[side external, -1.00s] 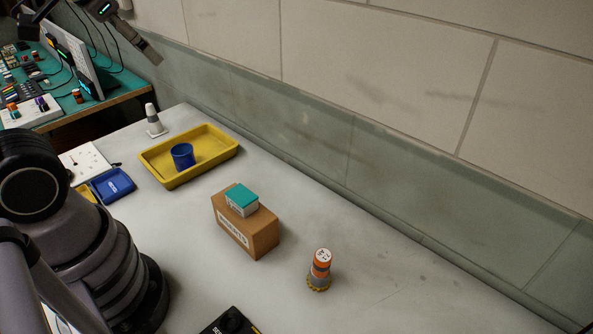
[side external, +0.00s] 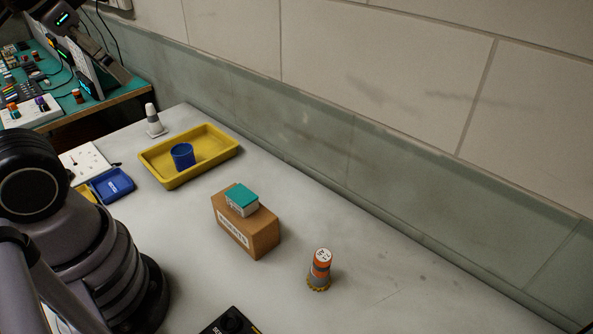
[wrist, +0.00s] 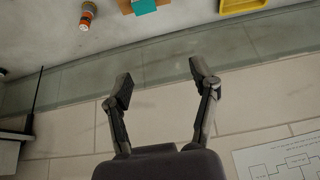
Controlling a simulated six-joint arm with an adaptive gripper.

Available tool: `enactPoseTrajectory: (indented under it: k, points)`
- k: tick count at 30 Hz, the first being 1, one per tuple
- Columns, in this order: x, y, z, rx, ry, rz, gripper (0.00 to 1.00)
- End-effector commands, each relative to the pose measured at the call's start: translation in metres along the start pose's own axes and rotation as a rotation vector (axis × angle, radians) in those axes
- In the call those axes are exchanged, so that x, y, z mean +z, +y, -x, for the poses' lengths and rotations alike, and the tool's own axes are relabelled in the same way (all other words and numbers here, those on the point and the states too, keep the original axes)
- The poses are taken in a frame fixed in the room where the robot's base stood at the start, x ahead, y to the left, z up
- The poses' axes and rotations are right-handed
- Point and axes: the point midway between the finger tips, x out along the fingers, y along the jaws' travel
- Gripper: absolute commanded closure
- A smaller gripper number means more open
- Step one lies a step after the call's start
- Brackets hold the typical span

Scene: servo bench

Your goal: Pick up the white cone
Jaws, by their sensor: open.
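The white cone (side external: 154,120) with a grey band stands upright on the bench near its far left corner, just behind the yellow tray (side external: 221,156). It does not show in the wrist view. My gripper (wrist: 161,80) is open and empty, with both fingers spread in the wrist view. In the side external view part of my gripper (side external: 114,72) shows at the upper left, raised and apart from the cone.
A blue cup (side external: 183,156) is in the yellow tray. A brown box (side external: 245,228) carries a teal-topped box (side external: 241,199). An orange and grey cylinder (side external: 320,270) stands to the right. A blue dish (side external: 112,185) lies left of the tray. A wall (side external: 400,80) runs along the back.

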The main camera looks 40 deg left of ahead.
Motion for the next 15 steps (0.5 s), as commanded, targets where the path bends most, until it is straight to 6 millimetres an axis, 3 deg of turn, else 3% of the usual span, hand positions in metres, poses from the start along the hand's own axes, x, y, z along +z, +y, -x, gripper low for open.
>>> enactPoseTrajectory:
  k: [10,13,15]
  points:
    - [-0.002,-0.003,-0.001,-0.016,-0.013,-0.007,0.4]
    - [-0.008,-0.019,-0.008,-0.086,-0.082,-0.04,0.4]
    - [-0.015,-0.041,-0.015,-0.173,-0.169,-0.086,0.4]
